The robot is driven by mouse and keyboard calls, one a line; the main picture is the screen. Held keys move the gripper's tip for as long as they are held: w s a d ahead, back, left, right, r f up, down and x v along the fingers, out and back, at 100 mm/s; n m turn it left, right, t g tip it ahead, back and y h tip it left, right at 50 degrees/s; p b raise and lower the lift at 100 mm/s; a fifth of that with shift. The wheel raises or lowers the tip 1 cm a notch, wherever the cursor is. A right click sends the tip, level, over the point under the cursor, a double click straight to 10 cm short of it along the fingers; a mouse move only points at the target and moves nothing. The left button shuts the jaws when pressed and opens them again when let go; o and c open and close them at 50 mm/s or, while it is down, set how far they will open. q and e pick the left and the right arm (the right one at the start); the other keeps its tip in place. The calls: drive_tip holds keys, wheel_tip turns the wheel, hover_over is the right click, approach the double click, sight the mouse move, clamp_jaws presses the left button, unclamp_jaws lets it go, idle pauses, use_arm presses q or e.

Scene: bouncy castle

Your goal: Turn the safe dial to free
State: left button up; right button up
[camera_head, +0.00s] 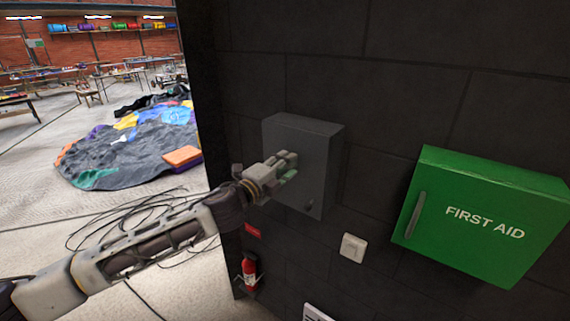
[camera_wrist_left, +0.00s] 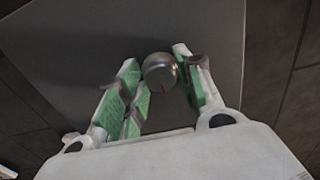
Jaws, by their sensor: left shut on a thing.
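The safe (camera_head: 318,150) is a dark grey box on the black block wall in the head view. Its grey door fills much of the left wrist view (camera_wrist_left: 70,55). The round dark dial (camera_wrist_left: 160,71) sits between my left gripper's green-padded fingers, with a small reddish mark on its face. My left gripper (camera_head: 288,168) is at the safe's front and shut on the dial; it also shows in the left wrist view (camera_wrist_left: 158,85). In the head view the gripper hides the dial. No dial lettering is readable. My right gripper is not in view.
A green first aid box (camera_head: 483,222) hangs right of the safe. A white switch (camera_head: 352,247) is on the wall below. A red fire extinguisher (camera_head: 249,273) is low at the wall's corner. Cables and a deflated castle (camera_head: 130,150) lie on the floor at left.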

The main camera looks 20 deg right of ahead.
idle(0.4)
use_arm(q)
drive_tip(key=o, duration=1)
drive_tip(key=shift+o, duration=0.4)
drive_tip(key=shift+s+a, duration=0.1)
drive_tip(key=shift+a, duration=0.05)
drive_tip(key=v, duration=1.1)
drive_tip(key=shift+s+a, duration=0.2)
drive_tip(key=shift+s, duration=0.05)
